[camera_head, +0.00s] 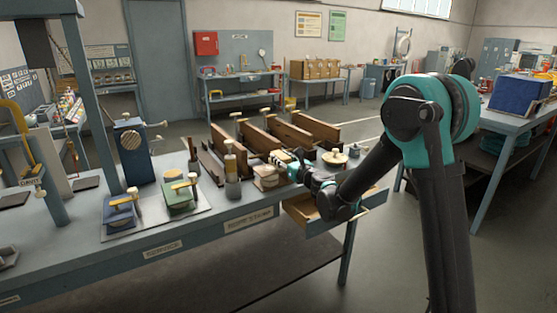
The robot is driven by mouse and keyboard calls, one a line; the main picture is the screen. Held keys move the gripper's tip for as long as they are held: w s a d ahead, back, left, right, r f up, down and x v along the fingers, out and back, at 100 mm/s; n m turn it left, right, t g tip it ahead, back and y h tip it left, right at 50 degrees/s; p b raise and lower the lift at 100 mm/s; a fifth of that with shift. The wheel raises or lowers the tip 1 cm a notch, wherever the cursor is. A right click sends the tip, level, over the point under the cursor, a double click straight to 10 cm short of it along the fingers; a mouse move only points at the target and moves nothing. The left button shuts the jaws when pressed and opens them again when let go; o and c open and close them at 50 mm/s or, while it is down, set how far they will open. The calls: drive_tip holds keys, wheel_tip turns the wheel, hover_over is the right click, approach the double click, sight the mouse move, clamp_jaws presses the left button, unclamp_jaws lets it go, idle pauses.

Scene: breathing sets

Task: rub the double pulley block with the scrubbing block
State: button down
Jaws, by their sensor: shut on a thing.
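My gripper (292,167) reaches in from the right, low over the right end of the long workbench (150,232). It is shut on a small tan block, seemingly the scrubbing block (279,157), largely hidden by the fingers. Just left of and below the fingers stands a squat, pale wooden piece with rounded sides, probably the double pulley block (265,178). It stands on the bench top. The gripper is very close to it; whether the held block touches it I cannot tell at this size.
Long brown wooden boards (300,132) stand behind the gripper. A grey cylinder with a yellow top (232,175) stands left of the pale piece. A round lidded thing (335,158) lies to the right. An open drawer (305,213) juts out below my arm. Green (180,196) and blue (119,213) devices stand left.

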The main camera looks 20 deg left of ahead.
drive_tip(key=shift+w+d, duration=0.35)
drive_tip(key=shift+w, duration=0.05)
drive_tip(key=shift+w+d+r, duration=0.15)
drive_tip(key=shift+w+d, duration=0.3)
drive_tip(key=shift+w, duration=0.05)
wheel_tip(320, 180, up, 2)
drive_tip(key=shift+s+r, duration=0.15)
drive_tip(key=shift+r, duration=2.9)
